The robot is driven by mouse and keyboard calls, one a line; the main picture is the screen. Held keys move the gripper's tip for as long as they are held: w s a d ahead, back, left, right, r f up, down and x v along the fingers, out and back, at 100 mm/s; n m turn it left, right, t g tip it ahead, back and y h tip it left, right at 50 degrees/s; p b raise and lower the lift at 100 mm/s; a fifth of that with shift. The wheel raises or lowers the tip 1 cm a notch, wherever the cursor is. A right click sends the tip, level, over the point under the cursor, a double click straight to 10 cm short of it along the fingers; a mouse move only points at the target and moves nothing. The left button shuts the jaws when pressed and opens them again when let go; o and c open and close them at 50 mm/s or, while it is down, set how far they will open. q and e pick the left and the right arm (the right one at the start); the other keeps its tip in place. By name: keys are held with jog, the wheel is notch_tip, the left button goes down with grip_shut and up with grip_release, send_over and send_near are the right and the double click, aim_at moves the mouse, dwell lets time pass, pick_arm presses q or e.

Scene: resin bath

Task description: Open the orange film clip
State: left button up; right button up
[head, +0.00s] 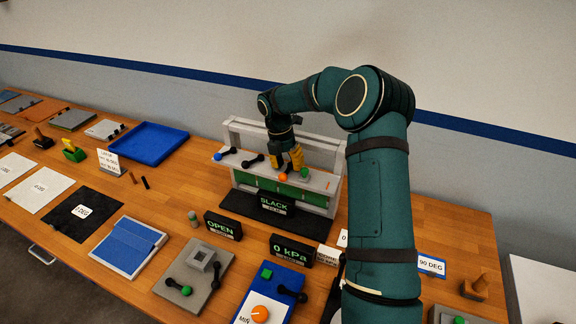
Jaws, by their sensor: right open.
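A grey frame (245,176) holding a green strip stands on a black base at the back of the bench. An orange ball knob (283,177), which I take to be part of the orange film clip, sits on the frame's front ledge; the rest of that clip is hidden or too small to tell. My right gripper (290,167), with yellow fingers, is open and points down at the ledge, right by the orange knob. I cannot tell whether it touches it. My left gripper is not in view.
A green knob (304,172) is close to the right of my gripper, and a blue-knobbed black lever (219,156) is at the ledge's left. A SLACK display (274,203) stands in front. OPEN (224,226) and 0 kPa (291,250) displays stand nearer. A blue tray (148,143) lies left.

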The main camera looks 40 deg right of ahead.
notch_tip(320, 180, up, 11)
jog(key=w+a, duration=0.1)
jog(key=w, duration=0.1)
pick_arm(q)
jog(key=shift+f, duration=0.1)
pick_arm(e)
jog(key=shift+w, duration=0.1)
